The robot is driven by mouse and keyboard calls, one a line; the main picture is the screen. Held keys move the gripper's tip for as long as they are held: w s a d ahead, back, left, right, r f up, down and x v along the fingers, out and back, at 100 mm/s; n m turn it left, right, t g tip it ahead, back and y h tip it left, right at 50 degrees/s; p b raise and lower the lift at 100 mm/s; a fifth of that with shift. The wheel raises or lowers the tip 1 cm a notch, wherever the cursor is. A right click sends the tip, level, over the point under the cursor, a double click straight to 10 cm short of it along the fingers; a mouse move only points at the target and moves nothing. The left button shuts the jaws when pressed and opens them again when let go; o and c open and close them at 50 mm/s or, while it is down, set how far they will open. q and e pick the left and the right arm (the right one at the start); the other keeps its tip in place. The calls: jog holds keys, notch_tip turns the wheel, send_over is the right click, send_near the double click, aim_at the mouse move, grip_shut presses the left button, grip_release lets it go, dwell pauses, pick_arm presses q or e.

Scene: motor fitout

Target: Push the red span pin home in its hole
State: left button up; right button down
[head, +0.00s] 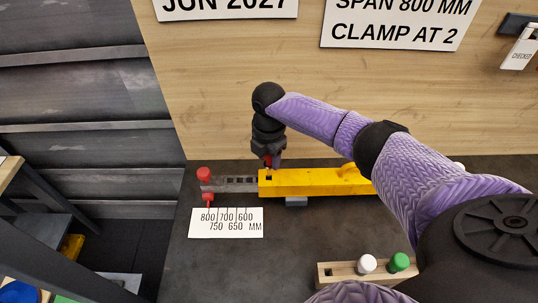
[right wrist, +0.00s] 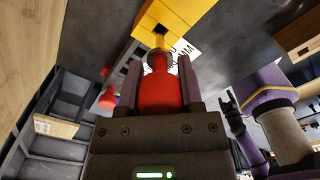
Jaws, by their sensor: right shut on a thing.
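My right gripper (head: 268,157) points down over the left end of the yellow beam (head: 315,182). It is shut on the red span pin (head: 267,162), whose red head also shows between the fingers in the right wrist view (right wrist: 160,90). The pin's metal shank points at the hole in the yellow beam (right wrist: 178,15). How deep the tip sits, if at all, I cannot tell. A grey bar with holes (head: 232,184) extends left from the beam. A small dark shape at the right of the right wrist view may be my left gripper (right wrist: 232,106); its jaws are unclear.
A red knob (head: 204,174) stands at the grey bar's left end. A white scale card (head: 226,223) lies in front. A wooden block (head: 340,279) holds a white peg (head: 367,264) and a green peg (head: 398,262). The dark bench is clear between card and block.

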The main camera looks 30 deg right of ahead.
aim_at(269, 163)
pick_arm(q)
jog(key=shift+d+f+b, duration=0.4)
jog(key=shift+d+f, duration=0.05)
jog(key=shift+f, duration=0.05)
pick_arm(e)
jog(key=shift+f, duration=0.7)
pick_arm(q)
jog(key=shift+f, duration=0.2)
pick_arm(e)
jog(key=shift+f, duration=0.3)
pick_arm(q)
jog(key=shift+a+f+b, duration=0.15)
jog(key=shift+a+b, duration=0.05)
jog(key=shift+b, duration=0.15)
pick_arm(e)
jog(key=shift+f, duration=0.25)
pick_arm(q)
jog(key=shift+a+f, duration=0.2)
jog(key=shift+a, duration=0.05)
pick_arm(e)
jog(key=shift+f, duration=0.3)
pick_arm(q)
jog(key=shift+s+d+f+b, duration=0.15)
jog(key=shift+d+f+b, duration=0.3)
jog(key=shift+f+b, duration=0.45)
pick_arm(e)
jog(key=shift+f, duration=1.05)
